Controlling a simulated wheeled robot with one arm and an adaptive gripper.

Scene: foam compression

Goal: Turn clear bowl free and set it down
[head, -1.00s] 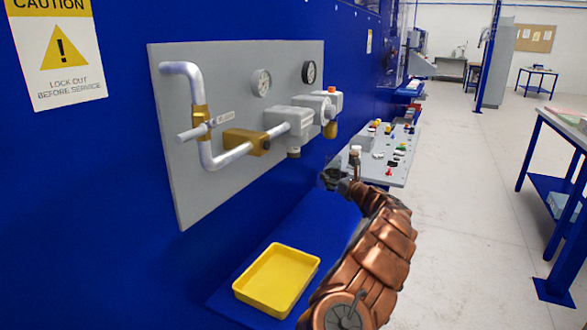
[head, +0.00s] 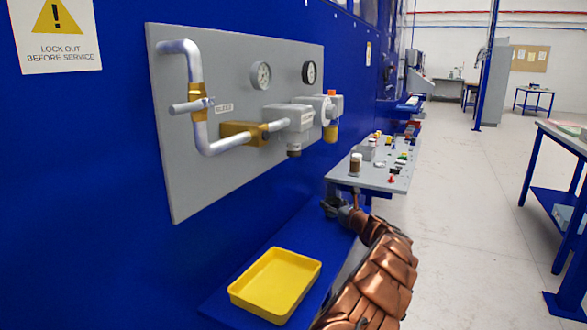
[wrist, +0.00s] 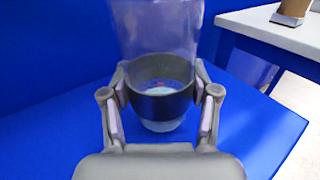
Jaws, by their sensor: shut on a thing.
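The clear bowl (wrist: 152,35) is a see-through cup with a dark band (wrist: 162,104), upright or nearly so in the wrist view. My gripper (wrist: 160,98) is shut around the dark band, one finger on each side. Blue bench surface shows around and beneath the bowl; I cannot tell whether it touches. In the head view my gripper (head: 335,208) is low over the far part of the blue bench (head: 305,238), and the bowl is too faint to make out. On the grey panel (head: 185,185), the grey filter body (head: 290,118) has no clear bowl under it.
A yellow tray (head: 275,285) lies on the near part of the bench. Another unit with an amber bowl (head: 330,134) hangs beside the filter body. A grey table (head: 375,178) with several small parts stands just beyond my gripper. Bench between tray and gripper is clear.

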